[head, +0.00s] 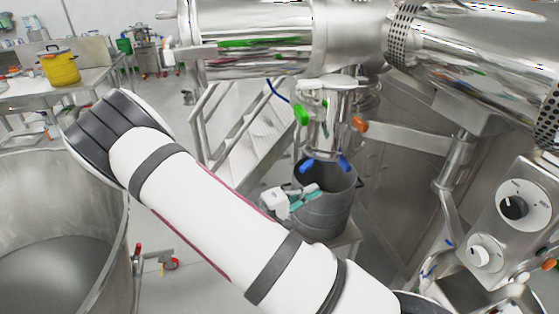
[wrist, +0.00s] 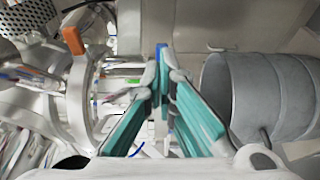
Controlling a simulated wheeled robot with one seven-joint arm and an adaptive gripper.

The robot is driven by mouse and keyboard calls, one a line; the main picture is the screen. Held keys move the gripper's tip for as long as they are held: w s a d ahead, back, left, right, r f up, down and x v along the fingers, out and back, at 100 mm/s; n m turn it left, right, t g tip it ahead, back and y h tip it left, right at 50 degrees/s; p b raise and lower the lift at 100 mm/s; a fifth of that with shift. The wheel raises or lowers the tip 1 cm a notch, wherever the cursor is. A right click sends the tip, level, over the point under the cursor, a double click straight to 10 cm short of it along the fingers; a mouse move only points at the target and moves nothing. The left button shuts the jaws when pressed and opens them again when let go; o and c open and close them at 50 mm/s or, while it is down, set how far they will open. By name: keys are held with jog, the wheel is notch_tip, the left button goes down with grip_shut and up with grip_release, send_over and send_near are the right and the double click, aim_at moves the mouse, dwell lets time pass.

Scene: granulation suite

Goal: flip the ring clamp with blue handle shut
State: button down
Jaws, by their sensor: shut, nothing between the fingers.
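In the head view, a blue handle (head: 306,166) and a second blue lever (head: 344,162) stick out at the bottom end of the steel outlet, just above a grey drum. I cannot tell whether both belong to one ring clamp, or how far the ring is closed. My gripper (head: 313,190) has teal fingers and is over the drum's rim, just below the blue levers. In the wrist view my gripper (wrist: 163,78) is shut and empty. A blue handle (wrist: 161,50) shows right at the fingertips, partly hidden by them; contact is unclear.
The grey drum (head: 328,218) stands open under the outlet. A green handle (head: 301,115) and an orange handle (head: 360,123) sit higher on the outlet. A large steel vessel (head: 125,225) is at left, and a control panel (head: 515,215) at right.

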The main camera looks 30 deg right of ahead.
jog(key=s+a+r+t+y, duration=0.2)
jog(key=s+a+r+y, duration=0.6)
jog(key=r, duration=0.4)
jog(key=s+a+r+t+y, duration=0.3)
jog(key=s+a+r+y, duration=0.6)
jog(key=a+r+y, duration=0.1)
notch_tip(320, 180, up, 2)
jog(key=shift+s+a+r+t, duration=0.15)
jog(key=shift+a+r+t, duration=0.15)
jog(key=shift+a, duration=0.35)
jog(key=shift+a, duration=0.1)
